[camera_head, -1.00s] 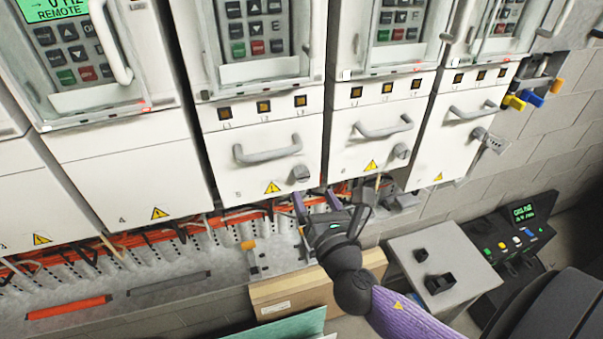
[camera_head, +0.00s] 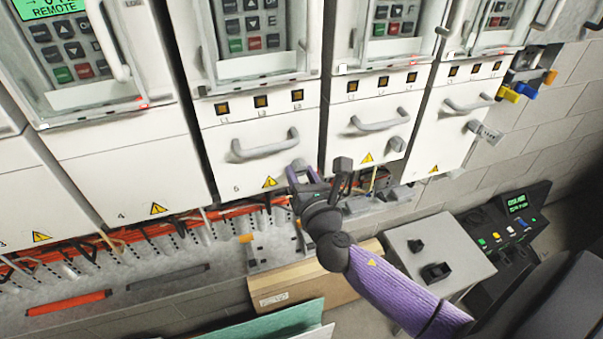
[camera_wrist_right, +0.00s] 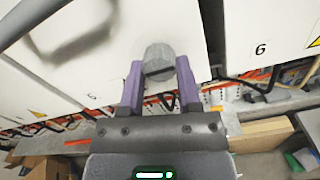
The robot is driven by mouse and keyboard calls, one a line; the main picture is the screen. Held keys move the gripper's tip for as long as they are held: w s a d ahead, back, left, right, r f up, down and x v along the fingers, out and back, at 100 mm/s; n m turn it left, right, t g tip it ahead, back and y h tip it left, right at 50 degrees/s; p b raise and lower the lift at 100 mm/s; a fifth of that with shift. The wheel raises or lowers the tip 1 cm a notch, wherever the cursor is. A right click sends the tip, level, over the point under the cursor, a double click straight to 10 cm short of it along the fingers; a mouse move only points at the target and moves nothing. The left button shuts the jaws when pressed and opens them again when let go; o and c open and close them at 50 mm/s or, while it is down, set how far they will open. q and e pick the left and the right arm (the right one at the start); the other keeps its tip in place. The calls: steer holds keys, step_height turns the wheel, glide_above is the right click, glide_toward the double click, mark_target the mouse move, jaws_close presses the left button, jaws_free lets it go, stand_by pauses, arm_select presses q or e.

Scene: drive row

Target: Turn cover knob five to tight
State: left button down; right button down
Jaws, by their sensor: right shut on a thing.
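Cover five is the white lower panel (camera_head: 228,158) with a curved grey handle (camera_head: 265,147) and a yellow warning triangle. Its grey knob (camera_wrist_right: 159,57) sits at the lower right corner and is mostly hidden by my gripper in the head view. My right gripper (camera_head: 299,172) is at that corner. In the right wrist view my purple fingers (camera_wrist_right: 159,74) stand on either side of the knob and are shut on it. The knob's turn angle is hard to read. My left gripper is not in view.
Cover six (camera_head: 360,130) and its knob (camera_head: 396,144) are just to the right. Orange cables (camera_head: 240,211) and a grey ledge run below the covers. A cardboard box (camera_head: 300,284), a grey box (camera_head: 430,250) and a black console (camera_head: 500,235) stand lower down.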

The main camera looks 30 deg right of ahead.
steer(key=shift+m, duration=0.4)
steer(key=m, duration=0.2)
steer(key=shift+m+b, duration=0.3)
steer(key=shift+m, duration=0.1)
steer(key=m, duration=0.4)
steer(key=shift+a+r+m, duration=0.1)
steer(key=shift+m, duration=0.2)
steer(key=m, duration=0.4)
steer(key=shift+r+b, duration=0.1)
steer(key=shift+b, duration=0.2)
steer(key=shift+m, duration=2)
steer(key=shift+c, duration=1.5)
jaws_free()
